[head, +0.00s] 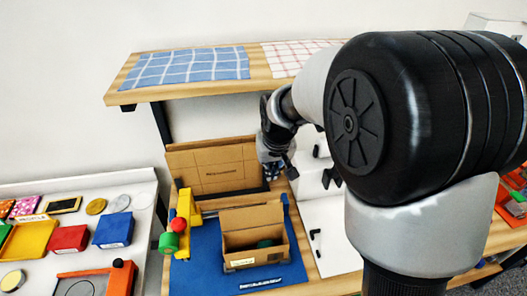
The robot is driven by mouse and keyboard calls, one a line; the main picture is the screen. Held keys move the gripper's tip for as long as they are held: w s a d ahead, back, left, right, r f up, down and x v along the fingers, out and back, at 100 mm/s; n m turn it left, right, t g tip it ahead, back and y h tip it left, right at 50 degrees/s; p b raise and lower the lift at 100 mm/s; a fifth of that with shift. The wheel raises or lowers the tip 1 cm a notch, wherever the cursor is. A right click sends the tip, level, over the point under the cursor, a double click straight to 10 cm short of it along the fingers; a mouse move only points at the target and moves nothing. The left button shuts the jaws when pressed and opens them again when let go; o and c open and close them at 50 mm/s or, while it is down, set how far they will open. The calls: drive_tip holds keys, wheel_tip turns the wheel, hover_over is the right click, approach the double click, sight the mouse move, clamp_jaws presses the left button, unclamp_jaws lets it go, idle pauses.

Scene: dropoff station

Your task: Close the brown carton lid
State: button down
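A brown carton (233,246) stands on a blue mat (205,270). Its lid (252,216) stands up at the back edge, so the carton is open at the top. Something dark green (265,243) shows inside. My gripper (279,172) is above and behind the carton, slightly to its right, apart from the lid. Its fingers are small and dark here, and I cannot tell whether they are open or shut.
A larger brown cardboard panel (212,168) stands behind the carton. A yellow piece with red and green round parts (180,225) stands left of it. A wooden shelf (130,97) with checked cloths is above. A white table (140,245) with colourful items is left.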

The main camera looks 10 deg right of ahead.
wheel_tip(320, 180, down, 8)
drive_tip(key=s+b, duration=0.1)
drive_tip(key=b, duration=0.1)
drive_tip(key=shift+r, duration=0.15)
idle(0.4)
